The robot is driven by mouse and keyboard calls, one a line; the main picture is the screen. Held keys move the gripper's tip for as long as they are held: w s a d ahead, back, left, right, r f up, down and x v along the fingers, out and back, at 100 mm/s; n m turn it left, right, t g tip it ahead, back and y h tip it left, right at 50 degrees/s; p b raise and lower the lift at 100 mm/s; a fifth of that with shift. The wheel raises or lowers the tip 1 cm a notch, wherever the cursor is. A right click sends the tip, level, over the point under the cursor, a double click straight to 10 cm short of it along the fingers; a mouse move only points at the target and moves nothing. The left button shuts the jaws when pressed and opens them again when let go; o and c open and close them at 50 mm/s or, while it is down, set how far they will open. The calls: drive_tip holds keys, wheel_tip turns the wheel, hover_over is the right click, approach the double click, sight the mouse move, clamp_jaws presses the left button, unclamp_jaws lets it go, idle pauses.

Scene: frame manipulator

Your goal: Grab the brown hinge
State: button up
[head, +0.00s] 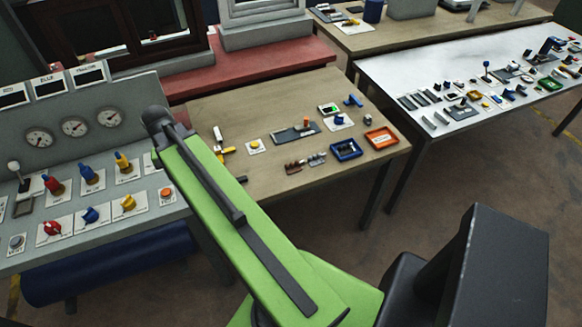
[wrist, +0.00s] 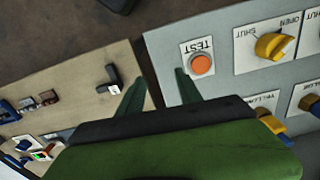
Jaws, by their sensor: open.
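A small brown piece that looks like the brown hinge (head: 293,167) lies on the wooden table (head: 225,110), near its front edge, beside a greyer similar piece (head: 317,158). In the wrist view a small brown piece (wrist: 48,96), likely the same one, lies at the left; its shape is too small to make out. My gripper (wrist: 158,88) is open and empty, its two green fingers apart. It is over the gap between the wooden table and the grey control panel, well away from the brown piece. In the head view my green arm hides the gripper.
The grey control panel (head: 130,228) with knobs, buttons and gauges stands left. A dark angled piece (wrist: 113,78) lies on the table near my fingers. A blue tray (head: 346,149) and orange tray (head: 381,137) sit right of the brown piece. A white table (head: 400,75) stands farther right.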

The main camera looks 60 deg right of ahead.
drive_tip(key=s+d+r+m+p, duration=0.1)
drive_tip(key=s+d+m, duration=0.25)
drive_tip(key=d, duration=0.55)
drive_tip(key=s+d+r+m+p, duration=0.1)
drive_tip(key=s+d+m, duration=0.25)
drive_tip(key=d, duration=0.55)
drive_tip(key=r+m, duration=0.2)
drive_tip(key=m, duration=0.8)
hover_over(292, 163)
wheel_tip(292, 163, down, 18)
drive_tip(key=b, duration=1.7)
drive_tip(key=shift+w, duration=0.1)
drive_tip(key=shift+r, duration=0.15)
drive_tip(key=shift+c, duration=0.4)
clamp_jaws()
